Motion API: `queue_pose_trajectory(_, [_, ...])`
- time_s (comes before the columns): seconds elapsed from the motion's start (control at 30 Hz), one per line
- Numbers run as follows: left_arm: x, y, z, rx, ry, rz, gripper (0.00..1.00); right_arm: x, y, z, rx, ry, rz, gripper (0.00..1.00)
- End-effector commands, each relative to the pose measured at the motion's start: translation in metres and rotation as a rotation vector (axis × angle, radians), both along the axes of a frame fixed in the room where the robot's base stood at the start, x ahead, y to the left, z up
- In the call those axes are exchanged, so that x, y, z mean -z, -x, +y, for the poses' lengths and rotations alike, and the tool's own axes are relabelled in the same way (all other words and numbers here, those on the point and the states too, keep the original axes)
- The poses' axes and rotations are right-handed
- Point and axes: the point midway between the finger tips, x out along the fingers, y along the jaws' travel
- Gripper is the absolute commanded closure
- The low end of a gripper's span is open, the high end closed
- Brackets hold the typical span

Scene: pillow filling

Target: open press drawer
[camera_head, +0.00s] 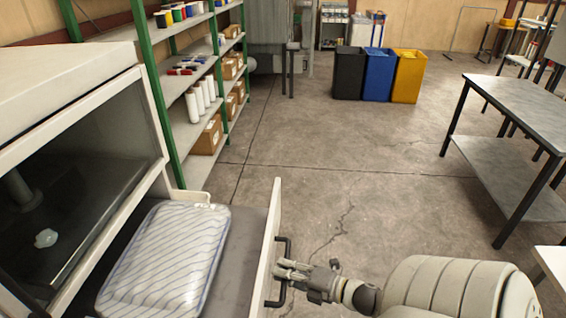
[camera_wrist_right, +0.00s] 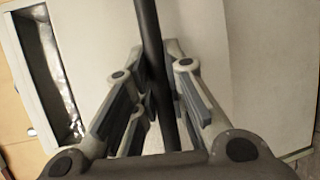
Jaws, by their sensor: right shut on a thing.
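The press (camera_head: 70,110) is a white machine with a dark glass front at the left of the head view. Its drawer (camera_head: 262,262) is pulled out, with a white front panel. A striped pillow (camera_head: 168,262) lies inside on the dark drawer floor. The black bar handle (camera_head: 284,258) is on the outer face of the front panel. My right gripper (camera_head: 284,270) is shut on this handle. In the right wrist view the dark handle bar (camera_wrist_right: 152,50) runs between the fingers of my right gripper (camera_wrist_right: 160,95). My left gripper is not in view.
A green-framed shelf (camera_head: 190,130) with cartons and white rolls stands behind the press. Black, blue and yellow bins (camera_head: 376,76) stand at the back. A metal table (camera_head: 525,105) is at the right. The floor (camera_head: 330,190) between is clear.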

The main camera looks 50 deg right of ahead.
Motion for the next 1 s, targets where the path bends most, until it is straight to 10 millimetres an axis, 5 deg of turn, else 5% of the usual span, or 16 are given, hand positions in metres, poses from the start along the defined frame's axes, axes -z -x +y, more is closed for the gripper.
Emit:
queue_pose_trajectory(0.1, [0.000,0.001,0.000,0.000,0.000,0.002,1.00,0.001,0.000,0.000,0.001,0.000,0.002,1.00])
queue_pose_trajectory(0.13, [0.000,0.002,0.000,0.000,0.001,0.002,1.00,0.001,0.000,0.000,0.002,0.000,0.002,0.83])
queue_pose_trajectory(0.3, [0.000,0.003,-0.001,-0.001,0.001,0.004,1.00,0.000,0.000,0.000,0.001,0.000,0.001,0.65])
queue_pose_trajectory(0.67, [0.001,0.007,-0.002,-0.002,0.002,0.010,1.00,0.000,0.004,-0.001,0.001,0.000,0.002,0.65])
queue_pose_trajectory(1.0, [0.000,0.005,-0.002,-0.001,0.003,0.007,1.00,-0.009,0.055,-0.015,0.004,0.000,0.006,0.65])
